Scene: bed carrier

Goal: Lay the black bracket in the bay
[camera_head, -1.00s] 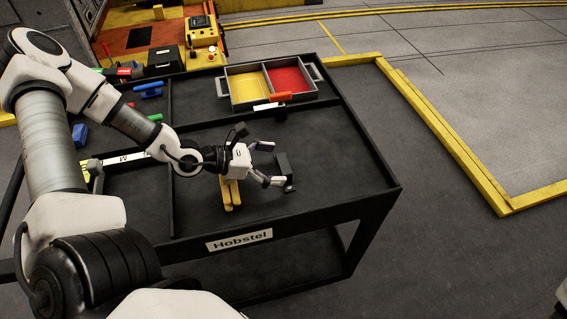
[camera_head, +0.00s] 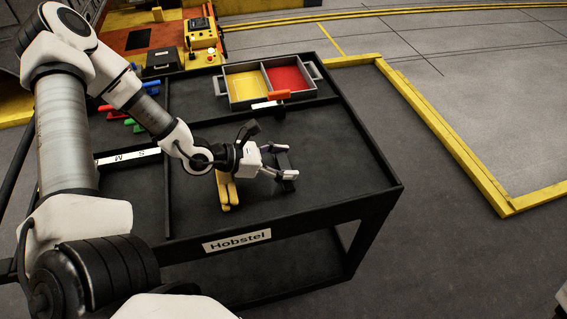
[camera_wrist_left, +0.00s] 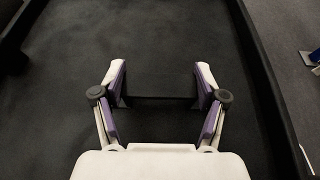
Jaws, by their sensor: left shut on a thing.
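My left gripper (camera_head: 279,160) is over the front right bay (camera_head: 330,165) of the black cart top. It is shut on the black bracket (camera_head: 286,171), a small dark piece spanning the two fingers. In the left wrist view the bracket (camera_wrist_left: 160,102) shows as a dark bar between the purple-lined fingers (camera_wrist_left: 160,90). Dark on dark, its exact height above the surface is hard to tell. My right gripper is out of view.
A yellow piece (camera_head: 227,190) lies below my left wrist. A grey tray (camera_head: 242,106) with yellow and red compartments stands at the back. Black rails (camera_head: 168,200) divide the cart top. Coloured tools (camera_head: 135,124) lie at left. The bay's right side is bare.

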